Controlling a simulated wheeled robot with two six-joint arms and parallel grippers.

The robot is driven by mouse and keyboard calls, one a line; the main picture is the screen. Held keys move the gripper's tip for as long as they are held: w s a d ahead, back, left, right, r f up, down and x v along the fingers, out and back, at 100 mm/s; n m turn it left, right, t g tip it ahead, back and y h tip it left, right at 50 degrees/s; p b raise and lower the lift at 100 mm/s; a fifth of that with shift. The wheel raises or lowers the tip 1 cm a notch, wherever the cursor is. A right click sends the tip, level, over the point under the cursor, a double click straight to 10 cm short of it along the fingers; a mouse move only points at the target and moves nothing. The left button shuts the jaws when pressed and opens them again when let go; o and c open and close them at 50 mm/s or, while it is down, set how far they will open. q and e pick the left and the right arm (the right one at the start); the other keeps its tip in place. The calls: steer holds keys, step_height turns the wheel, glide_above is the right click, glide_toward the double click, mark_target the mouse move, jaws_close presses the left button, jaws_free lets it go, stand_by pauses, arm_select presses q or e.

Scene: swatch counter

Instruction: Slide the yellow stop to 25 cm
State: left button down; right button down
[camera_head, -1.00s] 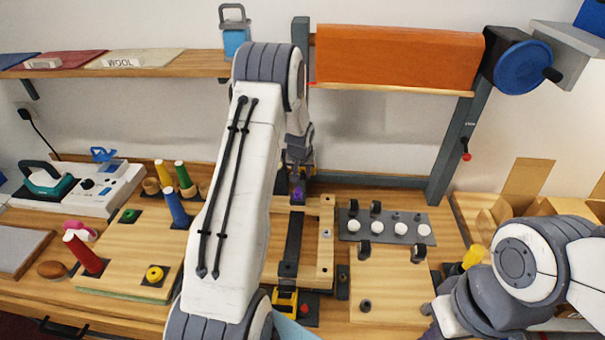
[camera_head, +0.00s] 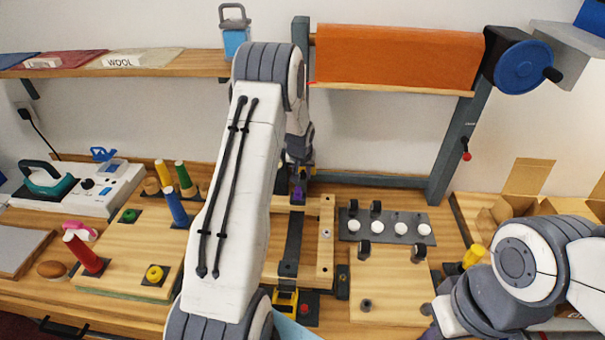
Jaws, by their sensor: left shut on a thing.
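A dark strip (camera_head: 294,240) runs front to back along a wooden frame (camera_head: 326,235) in the middle of the counter. A yellow and black piece (camera_head: 285,298) sits at its near end, partly covered by my left arm; I cannot tell whether it is the stop. My left gripper (camera_head: 298,188) is low at the strip's far end, with purple showing at its tip. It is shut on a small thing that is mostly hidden. Scale marks are too small to read. My right arm comes in at the lower right; its fingertips are not clearly visible.
A grey plate (camera_head: 345,225) with white knobs and a wooden board (camera_head: 388,290) lie right of the frame. Thread spools, including a blue one (camera_head: 175,208), stand left. An orange roll (camera_head: 400,55) hangs behind. An open carton (camera_head: 530,185) stands at right.

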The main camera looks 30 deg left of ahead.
stand_by(0.5)
arm_select(q)
step_height(320, 180, up, 5)
steer(key=shift+p, duration=0.55)
steer(key=c, duration=0.6)
jaws_free()
steer(key=b+v, duration=0.3)
steer(key=v, duration=0.7)
steer(key=shift+r, duration=0.25)
